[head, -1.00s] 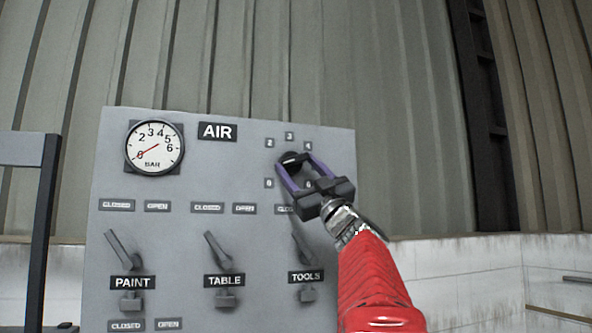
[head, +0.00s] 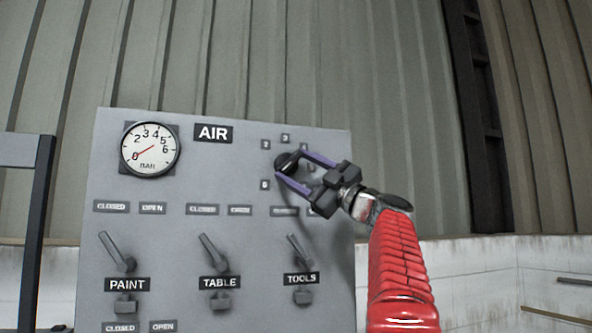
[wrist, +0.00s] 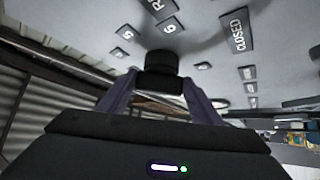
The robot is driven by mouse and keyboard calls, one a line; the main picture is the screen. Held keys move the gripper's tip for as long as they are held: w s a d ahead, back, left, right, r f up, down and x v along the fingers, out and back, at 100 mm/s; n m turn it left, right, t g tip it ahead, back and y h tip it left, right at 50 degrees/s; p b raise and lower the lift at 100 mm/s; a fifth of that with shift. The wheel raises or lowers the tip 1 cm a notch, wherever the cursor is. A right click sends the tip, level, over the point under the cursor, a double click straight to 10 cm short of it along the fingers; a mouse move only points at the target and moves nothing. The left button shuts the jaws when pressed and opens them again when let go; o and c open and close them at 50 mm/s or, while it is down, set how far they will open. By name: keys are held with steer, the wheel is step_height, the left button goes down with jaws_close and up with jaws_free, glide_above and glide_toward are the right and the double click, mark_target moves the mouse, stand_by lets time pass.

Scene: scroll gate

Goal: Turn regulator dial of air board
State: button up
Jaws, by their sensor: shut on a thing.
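The grey air board (head: 236,232) stands ahead of me with an "AIR" label at its top. The regulator dial (head: 288,161) is a dark round knob at the upper right, among small number plates. My gripper (head: 290,170) has its purple fingers shut on the dial from the right. In the wrist view the black dial (wrist: 161,62) sits between the fingertips, and the board is tilted. The fingers hide part of the dial and some number plates. The pressure gauge (head: 150,149) has its red needle along the line through 0.
Three lever valves, PAINT (head: 117,252), TABLE (head: 213,253) and TOOLS (head: 299,252), sit below the dial. A dark frame (head: 38,230) stands left of the board. A corrugated wall (head: 330,60) is behind. Space right of the board is open around my arm.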

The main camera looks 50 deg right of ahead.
steer(key=shift+a, duration=0.3)
steer(key=o, duration=0.8)
steer(key=shift+w, duration=0.1)
steer(key=shift+o, duration=1.3)
steer(key=shift+d, duration=0.15)
steer(key=v, duration=1.4)
